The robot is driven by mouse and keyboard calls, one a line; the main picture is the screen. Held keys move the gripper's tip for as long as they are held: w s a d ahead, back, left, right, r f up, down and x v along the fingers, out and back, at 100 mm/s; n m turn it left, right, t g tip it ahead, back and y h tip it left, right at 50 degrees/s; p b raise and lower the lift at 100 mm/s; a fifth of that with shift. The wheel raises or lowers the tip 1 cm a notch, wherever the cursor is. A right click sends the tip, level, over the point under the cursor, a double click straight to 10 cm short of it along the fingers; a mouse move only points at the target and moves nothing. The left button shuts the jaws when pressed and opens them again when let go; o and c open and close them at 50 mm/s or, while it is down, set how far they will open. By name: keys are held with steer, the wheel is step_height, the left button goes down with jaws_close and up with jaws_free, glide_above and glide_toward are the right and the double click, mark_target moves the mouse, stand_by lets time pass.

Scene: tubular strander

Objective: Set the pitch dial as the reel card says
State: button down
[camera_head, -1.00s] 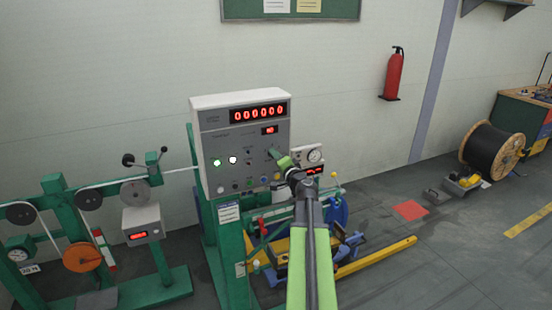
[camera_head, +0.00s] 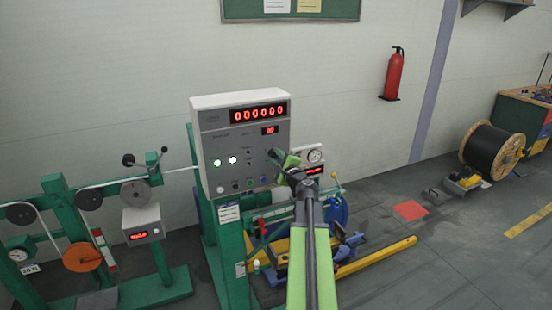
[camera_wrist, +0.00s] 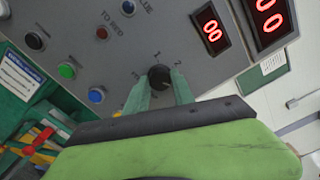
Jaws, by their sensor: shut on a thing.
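My gripper (camera_wrist: 159,84) has its green fingers on both sides of a black dial (camera_wrist: 159,74) on the grey control panel (camera_head: 230,150). The numerals 1 and 2 show beside the dial; the fingers partly cover its surroundings, and I cannot read its name or exact pointer setting. In the head view my gripper (camera_head: 279,157) reaches the panel's right side and hides the dial. A small red display (camera_wrist: 211,30) appears to read 00. A white card (camera_head: 229,212) hangs below the panel, too small to read; I cannot tell whether it is the reel card.
A large red display (camera_head: 258,113) reads zeros above. Several panel buttons, including a green one (camera_wrist: 67,71) and a blue one (camera_wrist: 96,95), lie near my fingers. A gauge (camera_head: 315,156) stands right of the panel. A yellow bar (camera_head: 375,257) lies low at right.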

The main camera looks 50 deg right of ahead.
steer(key=shift+m, duration=0.7)
steer(key=c, duration=1.1)
jaws_free()
steer(key=shift+a, duration=0.15)
